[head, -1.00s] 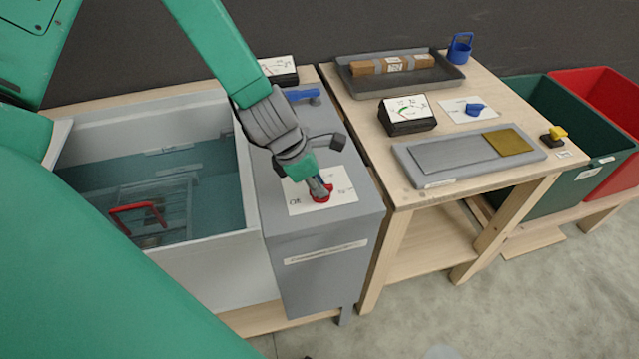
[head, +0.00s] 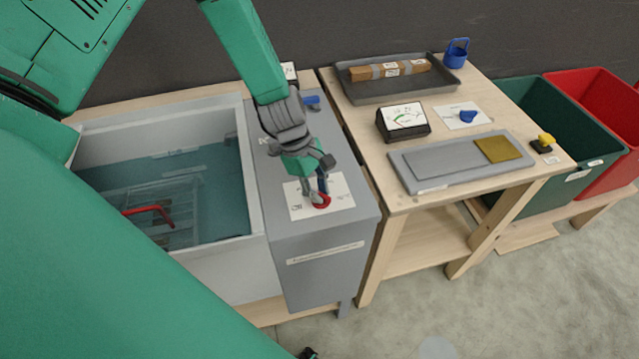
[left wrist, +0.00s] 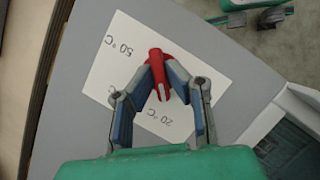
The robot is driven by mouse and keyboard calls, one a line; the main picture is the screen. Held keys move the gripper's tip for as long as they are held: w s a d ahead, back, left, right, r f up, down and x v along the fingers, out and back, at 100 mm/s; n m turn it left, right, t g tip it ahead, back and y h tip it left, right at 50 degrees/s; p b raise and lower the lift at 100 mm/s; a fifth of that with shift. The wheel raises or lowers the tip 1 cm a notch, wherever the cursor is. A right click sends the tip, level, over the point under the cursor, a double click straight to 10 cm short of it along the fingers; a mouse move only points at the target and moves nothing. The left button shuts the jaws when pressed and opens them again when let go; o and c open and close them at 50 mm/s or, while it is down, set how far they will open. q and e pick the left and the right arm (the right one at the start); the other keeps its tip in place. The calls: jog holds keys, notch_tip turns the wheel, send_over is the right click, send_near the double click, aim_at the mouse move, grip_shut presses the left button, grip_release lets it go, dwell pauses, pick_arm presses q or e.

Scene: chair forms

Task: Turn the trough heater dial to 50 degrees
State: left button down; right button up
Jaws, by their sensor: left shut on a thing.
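The red heater dial (head: 321,201) sits on a white label card (head: 340,188) on top of the grey heater cabinet. My left gripper (head: 319,192) reaches down from above and is shut on the dial. In the left wrist view the fingers (left wrist: 157,82) close on the red dial (left wrist: 156,62) from both sides. The card (left wrist: 110,70) there shows "50 °C" and "20 °C"; another marking is partly covered by a finger. A pale line shows on the dial's bar.
The water trough (head: 252,170) with a red-handled rack (head: 150,212) stands left of the cabinet. A wooden table at right holds a tray (head: 370,98), a gauge (head: 403,121), a blue dial (head: 467,117) and a grey plate (head: 420,186). Green and red bins stand beyond.

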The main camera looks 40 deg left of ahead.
pick_arm(q)
jog(key=m, duration=0.1)
jog(key=m+g, duration=0.1)
jog(key=m, duration=0.1)
jog(key=shift+w+a, duration=0.1)
jog(key=shift+w, duration=0.1)
jog(key=m+g, duration=0.1)
jog(key=m, duration=0.2)
jog(key=shift+m+y, duration=0.3)
jog(key=shift+y, duration=0.1)
jog(key=m+g+y, duration=0.1)
jog(key=m, duration=0.2)
jog(key=shift+w+m, duration=0.15)
jog(key=shift+m, duration=0.15)
jog(key=m, duration=0.1)
jog(key=m+y, duration=0.1)
jog(key=m, duration=0.1)
jog(key=m+g, duration=0.1)
jog(key=shift+d+m, duration=0.25)
jog(key=shift+m, duration=0.05)
jog(key=m+y, duration=0.2)
jog(key=m, duration=0.3)
jog(key=shift+d, duration=0.15)
jog(key=m+y, duration=0.1)
jog(key=m, duration=0.2)
jog(key=m+y+p, duration=0.1)
jog(key=m, duration=0.2)
jog(key=shift+d+m+t+y, duration=0.15)
jog(key=shift+m+t+y, duration=0.15)
